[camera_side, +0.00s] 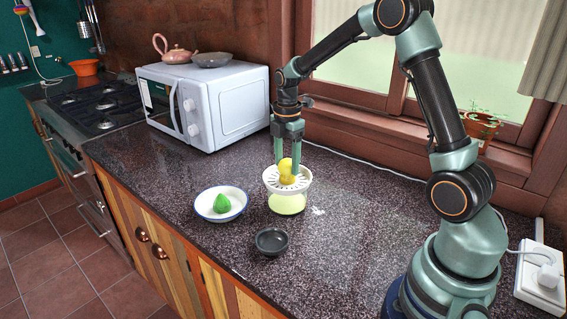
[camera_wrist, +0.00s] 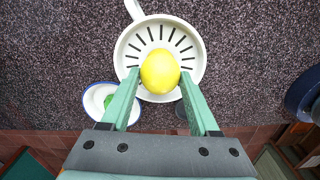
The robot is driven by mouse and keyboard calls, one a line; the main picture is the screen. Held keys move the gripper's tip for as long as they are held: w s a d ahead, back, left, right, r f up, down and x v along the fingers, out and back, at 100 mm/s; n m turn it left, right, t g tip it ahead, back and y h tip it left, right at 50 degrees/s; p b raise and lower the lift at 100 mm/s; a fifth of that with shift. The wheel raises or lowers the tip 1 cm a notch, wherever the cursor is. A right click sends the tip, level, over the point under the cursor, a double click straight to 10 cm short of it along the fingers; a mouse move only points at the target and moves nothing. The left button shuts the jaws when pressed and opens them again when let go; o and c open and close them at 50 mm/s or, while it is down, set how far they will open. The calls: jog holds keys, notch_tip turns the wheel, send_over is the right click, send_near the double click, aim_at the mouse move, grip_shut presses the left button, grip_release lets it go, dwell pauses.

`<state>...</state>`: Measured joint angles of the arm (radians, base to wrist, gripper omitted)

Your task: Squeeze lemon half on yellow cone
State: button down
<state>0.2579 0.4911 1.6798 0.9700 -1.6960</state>
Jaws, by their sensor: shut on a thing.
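A yellow lemon half (camera_side: 286,167) is held between the fingertips of my gripper (camera_side: 287,168), over the middle of a juicer. The wrist view shows the lemon (camera_wrist: 160,72) between the two green fingers (camera_wrist: 160,82). The juicer has a white slotted strainer (camera_side: 270,184) on top and a greenish-yellow lower part (camera_side: 287,204). The strainer's slots and its handle show in the wrist view (camera_wrist: 190,30).
A white bowl (camera_side: 203,209) with a green fruit (camera_side: 222,203) stands left of the juicer. A small dark bowl (camera_side: 272,242) is in front. A white microwave (camera_side: 228,100) stands behind on the left. The counter right of the juicer is mostly clear.

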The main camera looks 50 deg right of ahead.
jog(key=shift+f+m, duration=0.15)
jog(key=shift+m, duration=0.75)
jog(key=shift+n, duration=1.7)
jog(key=n, duration=0.3)
jog(key=shift+f, duration=0.1)
jog(key=shift+m, duration=1.5)
